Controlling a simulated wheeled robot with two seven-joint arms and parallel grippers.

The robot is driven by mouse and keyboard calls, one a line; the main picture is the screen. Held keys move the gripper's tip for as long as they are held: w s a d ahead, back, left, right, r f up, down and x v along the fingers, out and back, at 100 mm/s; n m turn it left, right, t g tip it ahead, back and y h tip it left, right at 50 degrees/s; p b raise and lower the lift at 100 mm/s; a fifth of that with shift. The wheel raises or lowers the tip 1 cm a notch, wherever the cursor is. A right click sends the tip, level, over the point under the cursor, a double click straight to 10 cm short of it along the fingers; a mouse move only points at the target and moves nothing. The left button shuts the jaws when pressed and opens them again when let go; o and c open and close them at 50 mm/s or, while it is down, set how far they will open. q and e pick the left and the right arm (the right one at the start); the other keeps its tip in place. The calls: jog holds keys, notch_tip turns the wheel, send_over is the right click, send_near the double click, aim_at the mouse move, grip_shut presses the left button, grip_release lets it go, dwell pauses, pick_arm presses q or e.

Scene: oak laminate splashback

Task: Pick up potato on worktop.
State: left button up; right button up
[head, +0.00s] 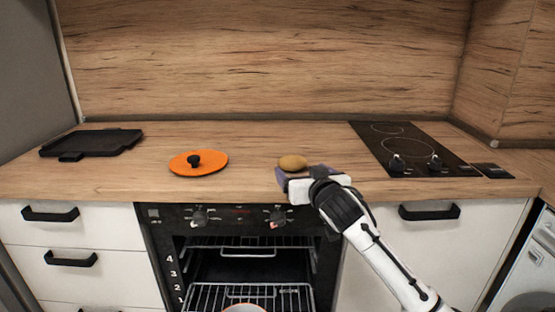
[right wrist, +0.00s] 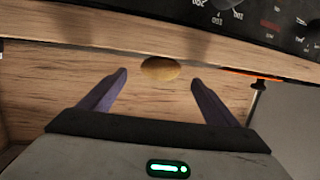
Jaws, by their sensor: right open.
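The potato (head: 293,162) is a yellow-brown oval lying on the wooden worktop (head: 245,180), near its front edge above the oven. In the right wrist view the potato (right wrist: 160,68) lies ahead of the fingertips, about midway between their lines. My right gripper (head: 302,172) is open and close to the potato on its near side. Its two dark purple fingers (right wrist: 158,78) are spread apart with nothing between them. In the head view the gripper hides the worktop just in front of the potato. My left gripper is not in view.
An orange lid (head: 213,166) with a black knob lies left of the potato. A black griddle tray (head: 91,143) lies at the far left. A black hob (head: 400,140) is on the right. The oven (head: 238,268) below is open with racks showing.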

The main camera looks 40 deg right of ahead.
aim_at(295, 166)
jog(key=x, duration=0.4)
jog(key=shift+s, duration=0.1)
jog(key=x, duration=0.5)
jog(key=shift+a+f+b, duration=0.1)
jog(key=shift+a+b, duration=0.1)
jog(key=shift+b, duration=0.1)
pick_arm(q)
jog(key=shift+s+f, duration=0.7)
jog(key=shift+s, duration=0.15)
pick_arm(e)
jog(key=shift+w+d, duration=0.1)
jog(key=shift+w, duration=0.2)
jog(key=c, duration=1.1)
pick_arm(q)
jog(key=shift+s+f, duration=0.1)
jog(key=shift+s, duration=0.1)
